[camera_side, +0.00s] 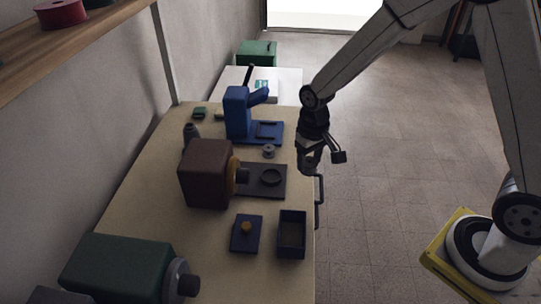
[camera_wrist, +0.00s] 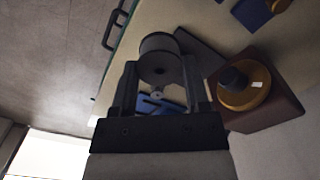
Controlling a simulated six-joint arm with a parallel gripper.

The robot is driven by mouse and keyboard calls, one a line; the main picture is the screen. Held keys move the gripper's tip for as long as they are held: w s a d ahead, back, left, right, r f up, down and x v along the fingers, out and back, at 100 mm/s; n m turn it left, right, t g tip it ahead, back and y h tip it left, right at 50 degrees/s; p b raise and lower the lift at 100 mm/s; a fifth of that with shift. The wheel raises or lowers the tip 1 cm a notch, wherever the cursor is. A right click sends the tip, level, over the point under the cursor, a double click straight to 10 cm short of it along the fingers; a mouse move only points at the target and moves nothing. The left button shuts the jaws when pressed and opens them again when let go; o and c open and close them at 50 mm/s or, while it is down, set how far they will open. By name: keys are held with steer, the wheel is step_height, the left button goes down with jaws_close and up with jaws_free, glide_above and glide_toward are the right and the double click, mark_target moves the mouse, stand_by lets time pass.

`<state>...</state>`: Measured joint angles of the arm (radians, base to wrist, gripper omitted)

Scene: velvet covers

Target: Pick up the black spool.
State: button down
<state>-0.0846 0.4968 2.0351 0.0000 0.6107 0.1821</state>
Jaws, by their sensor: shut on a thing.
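The black spool (camera_wrist: 159,46) shows in the wrist view as a dark grey-black cylinder with a round flange facing the camera. It sits between the two fingers of my gripper (camera_wrist: 160,74), which is shut on it. In the side view my gripper (camera_side: 309,160) hangs at the right edge of the table, and I cannot make out the spool clearly there against the dark fingers. In the wrist view the table lies behind the spool.
The table (camera_side: 150,180) holds a brown machine (camera_side: 206,174) with a dark plate (camera_side: 279,191), a blue machine (camera_side: 237,112), a small grey spool (camera_side: 269,151), an open dark box (camera_side: 292,236) and a blue lid (camera_side: 246,244). A rail (camera_side: 320,202) runs along the right edge. The floor beyond is clear.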

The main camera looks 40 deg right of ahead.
steer(key=shift+s+r, duration=0.1)
steer(key=shift+s, duration=0.2)
stand_by(0.4)
